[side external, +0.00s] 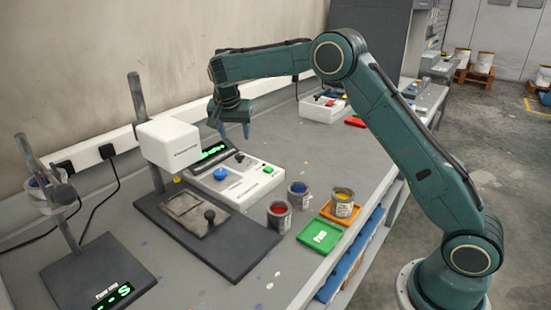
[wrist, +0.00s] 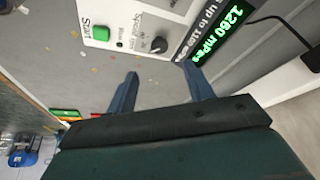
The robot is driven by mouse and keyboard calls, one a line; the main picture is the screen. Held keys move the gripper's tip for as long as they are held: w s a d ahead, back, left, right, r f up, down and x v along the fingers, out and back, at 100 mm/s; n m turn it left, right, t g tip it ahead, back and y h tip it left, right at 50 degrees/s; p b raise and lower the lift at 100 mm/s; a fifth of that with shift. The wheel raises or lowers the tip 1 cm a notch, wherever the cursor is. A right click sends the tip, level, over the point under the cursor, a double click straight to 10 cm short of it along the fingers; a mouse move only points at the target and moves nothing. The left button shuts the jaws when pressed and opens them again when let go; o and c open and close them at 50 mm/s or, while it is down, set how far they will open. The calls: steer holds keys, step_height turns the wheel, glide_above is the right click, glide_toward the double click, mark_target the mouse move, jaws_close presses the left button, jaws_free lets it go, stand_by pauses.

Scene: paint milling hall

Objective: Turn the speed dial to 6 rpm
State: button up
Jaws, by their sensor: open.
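The speed dial is a small black knob (wrist: 158,44) with a pale pointer mark, on a white control panel (wrist: 126,14). Its setting is too small to read. The panel also shows in the side view (side external: 240,192), with the dial (side external: 239,157) near its back edge. My gripper (wrist: 160,70) is open and empty. In the wrist view the dial appears just past the fingertips, between their lines, with nothing gripped. In the side view my gripper (side external: 233,133) hangs fingers down above the back of the panel, apart from the dial.
A blue knob (side external: 220,174) and white instrument head (side external: 168,143) stand left. Paint cans (side external: 279,217) are in front.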

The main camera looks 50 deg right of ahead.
mark_target(239, 155)
steer(key=x, duration=0.9)
steer(key=shift+f, duration=0.2)
steer(key=shift+c, duration=0.2)
steer(key=c, duration=0.9)
